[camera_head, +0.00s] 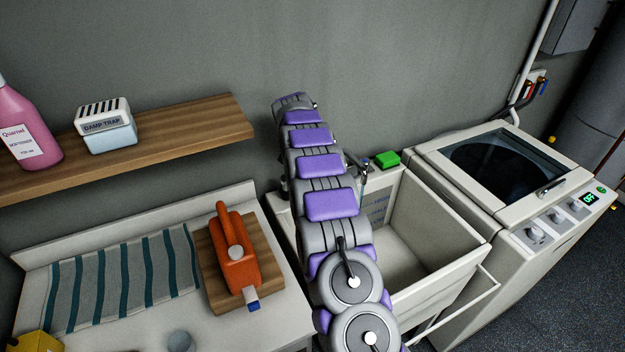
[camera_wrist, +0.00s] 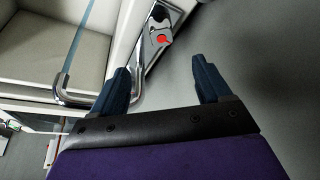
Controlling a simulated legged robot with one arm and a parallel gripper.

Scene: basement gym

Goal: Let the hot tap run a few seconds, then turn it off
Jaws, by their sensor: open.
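The hot tap (camera_wrist: 157,23), a grey handle with a red dot, shows in the wrist view just beyond my open fingers. My gripper (camera_wrist: 161,80) is open and empty, with a dark blue finger on either side, and it appears apart from the handle. A curved chrome spout (camera_wrist: 62,92) lies at the left, partly behind the left finger. A thin pale blue streak (camera_wrist: 79,40) runs from the spout's end over the basin and looks like running water. In the head view my arm hides the gripper and most of the taps; a small chrome tap part (camera_head: 364,168) shows beside it.
The white sink basin (camera_head: 440,263) stands right of my arm, with a green sponge (camera_head: 387,159) on its back edge. A washing machine (camera_head: 520,207) is further right. At left are a shelf (camera_head: 190,130) and a counter with an orange-red container (camera_head: 237,262).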

